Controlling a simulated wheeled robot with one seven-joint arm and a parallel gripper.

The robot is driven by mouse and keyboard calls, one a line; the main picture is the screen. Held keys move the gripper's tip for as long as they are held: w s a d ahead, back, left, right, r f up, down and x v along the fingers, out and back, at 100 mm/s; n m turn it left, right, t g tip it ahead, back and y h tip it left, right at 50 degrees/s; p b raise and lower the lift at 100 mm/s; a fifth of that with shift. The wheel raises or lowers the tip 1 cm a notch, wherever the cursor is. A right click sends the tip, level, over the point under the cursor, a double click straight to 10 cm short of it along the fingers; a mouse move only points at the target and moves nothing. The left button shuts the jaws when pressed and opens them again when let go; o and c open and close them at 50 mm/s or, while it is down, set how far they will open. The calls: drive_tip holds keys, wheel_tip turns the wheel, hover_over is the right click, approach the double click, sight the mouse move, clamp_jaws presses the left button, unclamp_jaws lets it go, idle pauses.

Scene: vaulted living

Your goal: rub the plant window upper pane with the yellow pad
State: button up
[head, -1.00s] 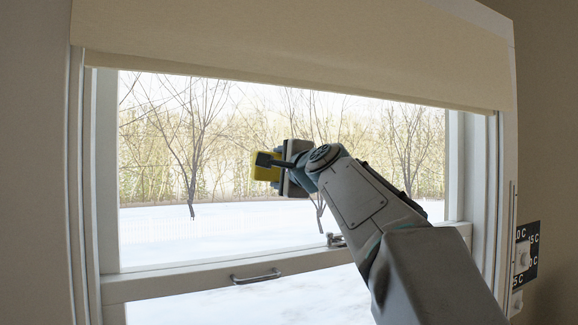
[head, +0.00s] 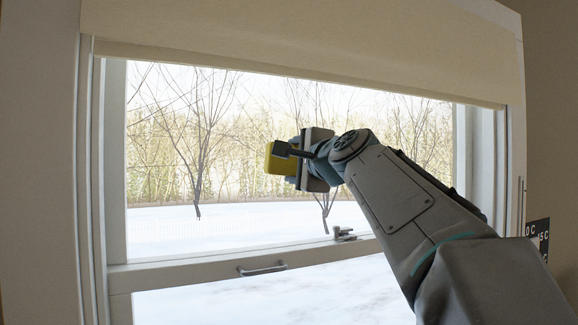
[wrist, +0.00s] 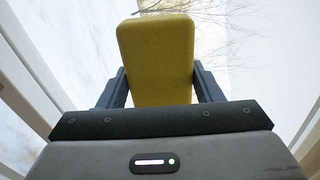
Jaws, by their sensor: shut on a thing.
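The yellow pad (head: 279,159) is in my gripper (head: 291,152), in front of the upper pane (head: 230,180) of the window. In the wrist view the pad (wrist: 156,60) sits between the two fingers of my gripper (wrist: 158,85), which is shut on it. The pad's far end points toward the glass. I cannot tell whether it touches the pane. My arm covers the right part of the upper pane.
A beige blind (head: 300,40) hangs over the window's top. Below the upper pane runs a white rail with a metal handle (head: 262,269) and a latch (head: 344,234). A black-and-white sign (head: 538,236) is on the right wall. Snow and bare trees show outside.

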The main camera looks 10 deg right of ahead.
drive_tip(key=shift+s, duration=0.3)
drive_tip(key=shift+s+d+b, duration=0.2)
drive_tip(key=shift+s+b, duration=0.05)
drive_tip(key=shift+s, duration=0.5)
drive_tip(key=shift+s+d+b, duration=0.15)
drive_tip(key=shift+s+b, duration=0.1)
drive_tip(key=shift+s, duration=0.45)
